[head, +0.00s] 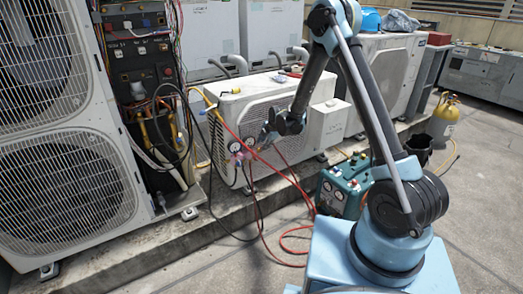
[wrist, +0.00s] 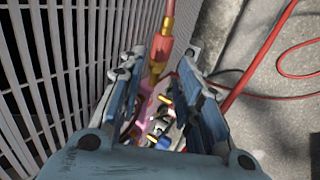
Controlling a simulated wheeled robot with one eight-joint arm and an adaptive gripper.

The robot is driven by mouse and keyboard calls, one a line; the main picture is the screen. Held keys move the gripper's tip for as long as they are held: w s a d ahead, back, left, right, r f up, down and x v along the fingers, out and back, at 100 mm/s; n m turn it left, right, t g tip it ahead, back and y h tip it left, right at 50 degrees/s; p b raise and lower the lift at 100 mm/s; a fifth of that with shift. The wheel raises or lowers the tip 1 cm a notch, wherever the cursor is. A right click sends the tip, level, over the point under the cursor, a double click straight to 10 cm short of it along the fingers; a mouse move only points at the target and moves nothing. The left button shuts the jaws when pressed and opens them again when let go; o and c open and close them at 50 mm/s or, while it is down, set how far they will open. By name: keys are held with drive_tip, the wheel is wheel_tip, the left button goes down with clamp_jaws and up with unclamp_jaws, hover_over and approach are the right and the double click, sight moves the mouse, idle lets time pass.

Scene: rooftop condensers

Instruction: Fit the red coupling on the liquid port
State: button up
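The red coupling (wrist: 161,47) with a yellow end shows in the wrist view, on a red hose running up out of the picture. My gripper (wrist: 163,58) is open, with its fingers either side of the coupling and gaps visible. In the head view my gripper (head: 268,132) is in front of the white condenser's grille, next to the gauge manifold (head: 238,149). A pink part and small yellow and blue fittings (wrist: 160,125) show between the fingers, partly hidden. I cannot pick out the liquid port for certain; brass pipes (head: 166,122) show in the opened unit at left.
A large twin-fan unit (head: 65,130) stands at left. The white condenser (head: 262,95) sits on a concrete ledge. Red hose (head: 290,240) loops on the ground. Bare paving lies in front.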

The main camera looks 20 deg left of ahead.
drive_tip(key=shift+x, duration=2.6)
clamp_jaws()
